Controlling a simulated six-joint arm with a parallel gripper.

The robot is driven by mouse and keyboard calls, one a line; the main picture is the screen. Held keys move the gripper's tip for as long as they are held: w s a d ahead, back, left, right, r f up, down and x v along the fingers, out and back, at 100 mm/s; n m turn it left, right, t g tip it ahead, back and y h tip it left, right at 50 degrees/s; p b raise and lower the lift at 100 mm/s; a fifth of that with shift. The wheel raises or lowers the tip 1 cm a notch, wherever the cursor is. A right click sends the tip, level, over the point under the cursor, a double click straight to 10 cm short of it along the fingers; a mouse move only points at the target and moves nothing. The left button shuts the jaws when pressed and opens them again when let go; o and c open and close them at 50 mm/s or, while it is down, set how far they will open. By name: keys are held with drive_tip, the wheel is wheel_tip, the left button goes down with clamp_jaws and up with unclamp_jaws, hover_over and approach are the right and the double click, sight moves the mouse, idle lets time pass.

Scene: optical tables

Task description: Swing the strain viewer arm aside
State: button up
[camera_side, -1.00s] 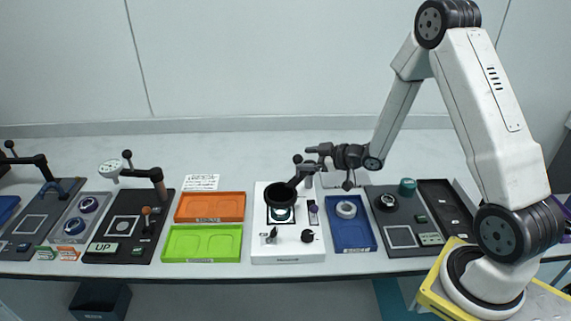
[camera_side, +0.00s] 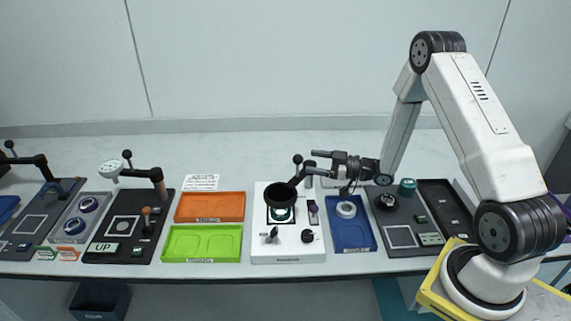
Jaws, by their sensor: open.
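The strain viewer (camera_side: 260,232) has a white base near the middle of the table. A dark ball knob (camera_side: 297,159) stands up at the arm's rear. My gripper (camera_side: 311,162) points left, just right of the knob, with its fingers spread apart and nothing held. The fingers overlap the viewer's rear post in this view, so I cannot tell whether they touch it.
Orange (camera_side: 210,206) and green (camera_side: 201,243) trays lie left of the viewer. A blue tray (camera_side: 350,238) with a ring-shaped part (camera_side: 346,209) is close on its right, below my gripper. A dark panel (camera_side: 402,216) lies further right. Another station (camera_side: 126,227) with a lever stands left.

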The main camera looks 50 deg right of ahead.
drive_tip(key=x, duration=0.7)
idle(0.3)
clamp_jaws()
idle(1.3)
